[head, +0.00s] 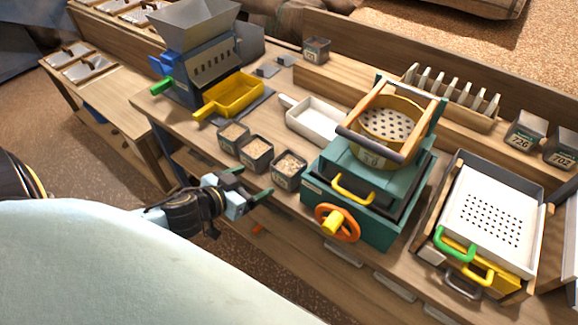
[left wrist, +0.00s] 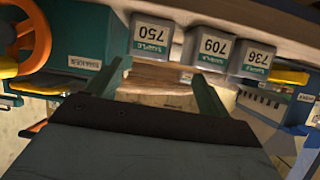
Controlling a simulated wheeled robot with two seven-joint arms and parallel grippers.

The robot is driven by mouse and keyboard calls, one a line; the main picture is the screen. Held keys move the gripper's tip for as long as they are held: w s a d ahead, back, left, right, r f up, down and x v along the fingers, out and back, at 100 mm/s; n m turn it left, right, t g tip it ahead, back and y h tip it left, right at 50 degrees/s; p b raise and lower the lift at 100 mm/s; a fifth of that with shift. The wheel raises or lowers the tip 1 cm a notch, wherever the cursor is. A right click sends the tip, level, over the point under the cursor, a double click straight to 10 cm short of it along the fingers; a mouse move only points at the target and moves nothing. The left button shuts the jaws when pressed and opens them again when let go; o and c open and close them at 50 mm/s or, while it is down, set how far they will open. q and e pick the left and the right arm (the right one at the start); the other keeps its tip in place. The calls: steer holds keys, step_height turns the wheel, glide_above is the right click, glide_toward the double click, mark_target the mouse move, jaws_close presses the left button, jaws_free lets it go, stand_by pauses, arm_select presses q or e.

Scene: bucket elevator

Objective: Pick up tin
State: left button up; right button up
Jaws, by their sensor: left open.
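Three square grey tins filled with grainy material stand in a row at the bench's front edge: tin 736 (head: 234,136), tin 709 (head: 257,153) and tin 750 (head: 290,168). Their labels show upside down in the left wrist view, on tin 750 (left wrist: 151,36), tin 709 (left wrist: 209,50) and tin 736 (left wrist: 256,60). My left gripper (head: 249,184) is open and empty, in front of the row and apart from it. In the left wrist view its green fingers (left wrist: 160,88) spread below tins 750 and 709. My right gripper is not in view.
A teal shaker (head: 368,205) with an orange wheel (head: 337,223) stands right of the tins. A white scoop tray (head: 316,120) and a yellow tray (head: 232,96) lie behind them. Tin 726 (head: 525,130) and tin 702 (head: 562,150) stand at the far right; another tin (head: 316,50) stands at the back.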

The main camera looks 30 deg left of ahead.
arm_select(q)
step_height(320, 180, up, 2)
steer(key=d, duration=0.1)
glide_toward(297, 159)
steer(key=shift+b+x, duration=0.45)
steer(key=shift+x, duration=2.65)
steer(key=c, duration=0.9)
